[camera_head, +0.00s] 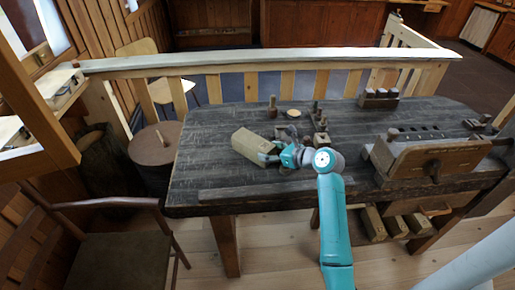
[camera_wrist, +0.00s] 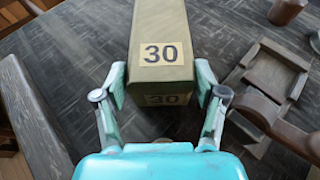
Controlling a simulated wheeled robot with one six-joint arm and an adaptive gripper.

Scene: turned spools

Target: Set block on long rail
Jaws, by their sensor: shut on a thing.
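A long olive-tan block (camera_head: 250,145) is at the left part of the dark workbench (camera_head: 215,175). In the wrist view the block (camera_wrist: 160,22) carries a "30" label on its top and another on its near end. My gripper (camera_head: 268,156) is shut on the block's near end, one finger on each side, as the wrist view also shows at my gripper (camera_wrist: 161,85). I cannot tell whether the block touches the benchtop. A long pale-topped rail (camera_head: 270,63) runs behind the bench, apart from the block.
Turned pegs and small wooden pieces (camera_head: 318,125) stand right of the block, with a dark wooden tool (camera_wrist: 265,75) close by. A vise (camera_head: 425,160) sits at the bench's right front. A round drum (camera_head: 155,145) and a chair (camera_head: 120,250) are left.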

